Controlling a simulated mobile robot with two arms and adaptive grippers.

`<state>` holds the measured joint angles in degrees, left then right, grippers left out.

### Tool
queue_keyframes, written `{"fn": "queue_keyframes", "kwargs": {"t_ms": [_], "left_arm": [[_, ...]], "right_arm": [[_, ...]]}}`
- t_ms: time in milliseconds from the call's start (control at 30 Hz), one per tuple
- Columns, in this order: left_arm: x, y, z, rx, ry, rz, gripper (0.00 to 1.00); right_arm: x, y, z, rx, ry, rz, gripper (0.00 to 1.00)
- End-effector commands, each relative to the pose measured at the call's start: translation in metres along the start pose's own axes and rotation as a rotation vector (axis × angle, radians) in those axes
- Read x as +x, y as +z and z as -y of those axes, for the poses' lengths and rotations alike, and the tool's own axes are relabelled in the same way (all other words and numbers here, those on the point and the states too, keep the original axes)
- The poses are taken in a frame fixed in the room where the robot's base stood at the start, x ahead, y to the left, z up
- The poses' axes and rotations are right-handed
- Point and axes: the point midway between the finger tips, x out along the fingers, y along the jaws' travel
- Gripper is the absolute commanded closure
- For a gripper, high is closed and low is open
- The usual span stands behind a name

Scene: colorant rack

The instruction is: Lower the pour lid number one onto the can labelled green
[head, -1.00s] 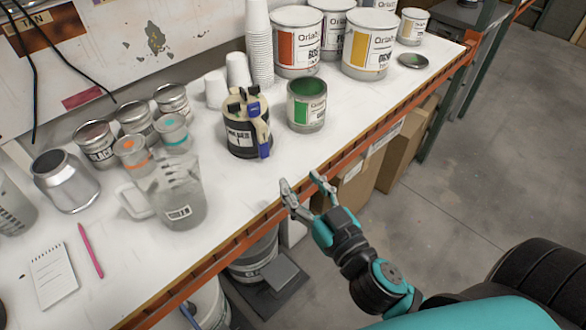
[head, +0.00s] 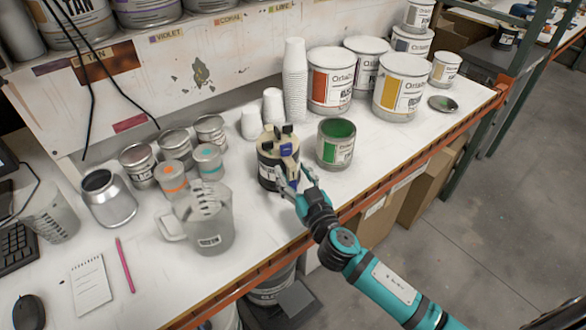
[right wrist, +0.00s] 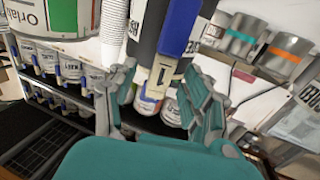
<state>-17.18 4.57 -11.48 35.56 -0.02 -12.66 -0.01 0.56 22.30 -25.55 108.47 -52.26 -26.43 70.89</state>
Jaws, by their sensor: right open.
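A beige pour lid with black knobs (head: 270,140) sits on a dark can (head: 266,172); I cannot read a number on it. A blue handle (head: 287,150) is at the lid's near side and shows large in the right wrist view (right wrist: 181,28). The can labelled green (head: 335,148) stands upright just right of the dark can, its top open with green inside. My right gripper (head: 291,178) is open at the near side of the dark can. In the wrist view its fingers (right wrist: 160,88) are apart, on either side of the handle's lower end. My left gripper is out of view.
Stacked white cups (head: 294,80) and large paint cans (head: 402,85) stand behind. A clear pitcher (head: 207,222) and small tins (head: 172,178) are to the left. A loose round lid (head: 443,103) lies at right. The table's orange edge (head: 380,190) runs along the near side.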

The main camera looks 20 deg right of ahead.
Motion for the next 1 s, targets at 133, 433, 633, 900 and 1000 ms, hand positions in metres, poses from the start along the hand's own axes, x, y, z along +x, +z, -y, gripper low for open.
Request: {"fn": "queue_keyframes", "kwargs": {"t_ms": [133,433,633,900,1000], "left_arm": [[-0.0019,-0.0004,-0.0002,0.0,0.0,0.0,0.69],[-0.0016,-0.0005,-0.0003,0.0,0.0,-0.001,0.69],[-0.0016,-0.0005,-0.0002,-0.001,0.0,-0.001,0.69],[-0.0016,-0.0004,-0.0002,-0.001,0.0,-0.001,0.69],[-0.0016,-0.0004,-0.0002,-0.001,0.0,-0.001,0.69]], "right_arm": [[0.0063,-0.0001,0.0003,-0.001,-0.001,0.0,0.5],[0.0066,0.0004,0.0002,0.0,0.0,0.001,0.57],[0.0065,0.0004,0.0001,0.0,0.0,0.001,0.83],[0.0064,0.0004,0.0001,0.0,0.0,0.001,0.8],[0.0064,0.0004,0.0,0.0,0.0,0.001,0.93]]}}
